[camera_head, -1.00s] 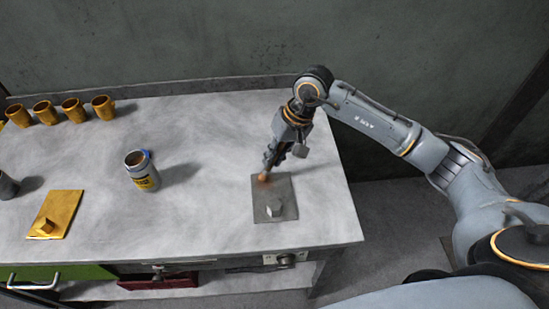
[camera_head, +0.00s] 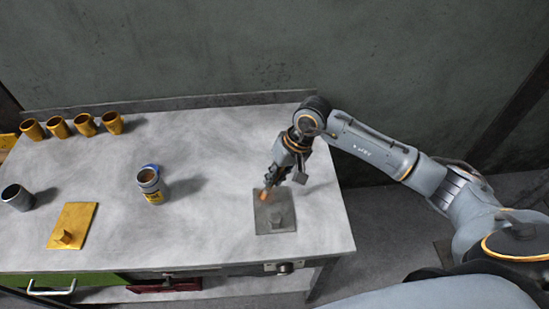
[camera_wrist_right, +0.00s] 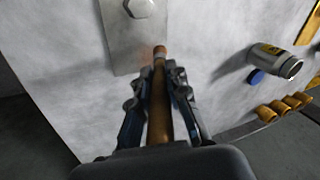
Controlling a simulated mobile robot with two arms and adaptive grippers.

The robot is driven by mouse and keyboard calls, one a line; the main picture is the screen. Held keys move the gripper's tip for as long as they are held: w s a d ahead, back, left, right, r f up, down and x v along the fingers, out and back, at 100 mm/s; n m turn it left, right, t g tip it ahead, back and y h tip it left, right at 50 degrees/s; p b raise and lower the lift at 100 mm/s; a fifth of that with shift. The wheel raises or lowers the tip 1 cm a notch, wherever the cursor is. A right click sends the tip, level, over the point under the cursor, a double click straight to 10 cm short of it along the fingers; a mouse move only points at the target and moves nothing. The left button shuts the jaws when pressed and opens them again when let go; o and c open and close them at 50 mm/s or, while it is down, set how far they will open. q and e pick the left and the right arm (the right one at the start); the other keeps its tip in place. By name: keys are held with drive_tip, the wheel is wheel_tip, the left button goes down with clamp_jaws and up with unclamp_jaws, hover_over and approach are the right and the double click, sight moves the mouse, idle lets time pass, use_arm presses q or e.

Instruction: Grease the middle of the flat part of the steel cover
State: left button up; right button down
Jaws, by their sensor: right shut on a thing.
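The steel cover (camera_head: 264,225) is a flat grey plate with a raised block, lying on the bench near its right end. The wrist view shows its plate (camera_wrist_right: 122,45) and block (camera_wrist_right: 140,8) at the top. My right gripper (camera_head: 271,182) is shut on a brush with a brown handle (camera_wrist_right: 160,110), pointing down. The brush's orange-brown tip (camera_head: 263,195) is over the plate's far left part, off the block. In the wrist view it overlaps the plate's edge; I cannot tell whether it touches. My left gripper is out of view.
A grey can with a yellow label (camera_head: 150,187) and blue part stands mid-bench. A yellow plate with a block (camera_head: 76,218) lies left of it, a grey cup (camera_head: 20,198) farther left. Several yellow mugs (camera_head: 86,125) line the back left. Bench space around the steel cover is clear.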

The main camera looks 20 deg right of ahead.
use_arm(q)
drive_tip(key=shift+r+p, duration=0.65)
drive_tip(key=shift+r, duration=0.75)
use_arm(e)
drive_tip(key=shift+s+a+f, duration=0.1)
drive_tip(key=shift+s+f, duration=0.3)
drive_tip(key=shift+f, duration=0.2)
drive_tip(key=shift+s+a+f, duration=0.1)
drive_tip(key=shift+s+f, duration=0.3)
drive_tip(key=shift+f, duration=0.2)
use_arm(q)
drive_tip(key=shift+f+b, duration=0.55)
use_arm(e)
drive_tip(key=shift+f, duration=0.45)
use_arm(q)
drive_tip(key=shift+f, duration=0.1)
use_arm(e)
drive_tip(key=shift+s, duration=0.15)
drive_tip(key=shift+s+b, duration=0.3)
drive_tip(key=shift+b, duration=0.05)
drive_tip(key=shift+w+d+b, duration=0.2)
drive_tip(key=shift+w+b, duration=0.7)
drive_tip(key=shift+b, duration=0.05)
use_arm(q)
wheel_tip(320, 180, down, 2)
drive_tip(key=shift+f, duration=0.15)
use_arm(e)
drive_tip(key=shift+s, duration=0.15)
